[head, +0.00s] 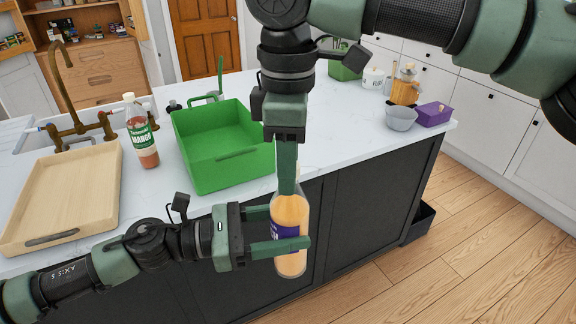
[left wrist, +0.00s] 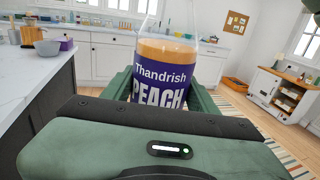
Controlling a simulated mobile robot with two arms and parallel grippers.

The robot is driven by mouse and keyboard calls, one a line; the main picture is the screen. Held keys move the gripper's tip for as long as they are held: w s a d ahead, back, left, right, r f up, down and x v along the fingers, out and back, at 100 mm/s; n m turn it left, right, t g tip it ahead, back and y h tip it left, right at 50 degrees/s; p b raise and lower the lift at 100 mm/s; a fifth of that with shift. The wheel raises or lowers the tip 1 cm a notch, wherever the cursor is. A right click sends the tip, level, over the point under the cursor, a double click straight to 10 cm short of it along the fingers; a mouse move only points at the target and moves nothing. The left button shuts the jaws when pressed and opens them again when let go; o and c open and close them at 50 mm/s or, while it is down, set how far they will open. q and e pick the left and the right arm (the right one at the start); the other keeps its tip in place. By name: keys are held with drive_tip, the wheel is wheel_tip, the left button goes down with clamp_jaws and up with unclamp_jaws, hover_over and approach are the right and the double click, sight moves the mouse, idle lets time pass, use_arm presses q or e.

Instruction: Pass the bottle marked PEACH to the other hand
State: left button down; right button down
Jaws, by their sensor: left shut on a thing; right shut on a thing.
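The PEACH bottle (head: 291,212), orange with a purple label, is upright in the air in front of the island's dark side. In the left wrist view its label (left wrist: 163,80) reads "Thandrish PEACH". My left gripper (head: 283,229) comes from the left and is shut on the bottle's body, one finger on each side. My right gripper (head: 287,172) comes down from above and is shut on the bottle's upper part. Its fingers hide the neck and cap, so the exact contact there is partly hidden.
On the white counter (head: 335,125) stand a wooden tray (head: 100,160), a MANGO bottle (head: 141,135), a green bin (head: 215,180), a grey bowl (head: 400,118) and a purple box (head: 433,113). A brass faucet (head: 70,95) stands at the left. The wood floor at the right is open.

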idle(0.9)
use_arm(q)
drive_tip(key=shift+c, duration=1.8)
unclamp_jaws()
